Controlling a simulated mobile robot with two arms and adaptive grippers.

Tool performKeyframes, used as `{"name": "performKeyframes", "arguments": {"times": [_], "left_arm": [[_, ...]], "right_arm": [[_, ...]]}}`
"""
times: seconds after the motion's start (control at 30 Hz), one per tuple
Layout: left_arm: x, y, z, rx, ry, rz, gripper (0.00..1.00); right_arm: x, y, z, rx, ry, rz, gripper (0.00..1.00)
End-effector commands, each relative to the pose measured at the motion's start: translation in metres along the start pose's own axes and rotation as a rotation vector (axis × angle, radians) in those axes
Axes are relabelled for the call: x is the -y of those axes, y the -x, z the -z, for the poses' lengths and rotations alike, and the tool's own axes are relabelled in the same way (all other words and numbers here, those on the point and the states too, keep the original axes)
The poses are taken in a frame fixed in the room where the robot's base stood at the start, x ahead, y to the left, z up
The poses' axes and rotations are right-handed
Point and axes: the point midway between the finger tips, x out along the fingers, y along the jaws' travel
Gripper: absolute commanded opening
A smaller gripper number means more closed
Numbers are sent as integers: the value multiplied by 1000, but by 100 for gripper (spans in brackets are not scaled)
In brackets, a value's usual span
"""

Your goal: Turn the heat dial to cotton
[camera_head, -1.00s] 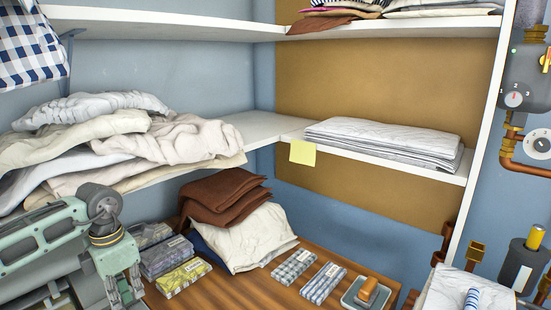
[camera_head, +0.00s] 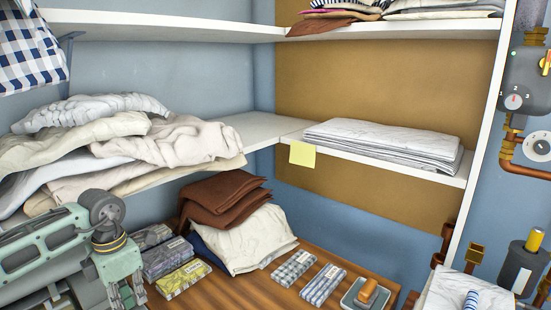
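A small round dial (camera_head: 514,101) with a red mark and the digits 1, 2 and 3 sits on a grey wall unit at the right edge. No fabric names can be read on it, so I cannot tell whether it is the heat dial. My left gripper (camera_head: 126,297) hangs low at the bottom left, its fingers pointing down beside the fabric packs. It is far from the dial, and its fingertips are too small and cut off to tell whether they are open. My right gripper is not in view. No ironer can be made out.
Crumpled linens (camera_head: 120,140) and a folded white sheet (camera_head: 384,142) lie on the shelves. Brown and white cloths (camera_head: 222,195), patterned packs (camera_head: 183,277) and a wooden-handled block (camera_head: 367,292) rest on the wooden table. Copper pipes and a round gauge (camera_head: 541,146) are at the right.

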Motion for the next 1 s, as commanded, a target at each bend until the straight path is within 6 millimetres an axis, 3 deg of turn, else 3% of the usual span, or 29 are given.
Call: {"name": "performKeyframes", "arguments": {"times": [1.0], "left_arm": [[12, 0, 1, -2, 1, 0, 0]], "right_arm": [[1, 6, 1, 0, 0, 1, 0]]}}
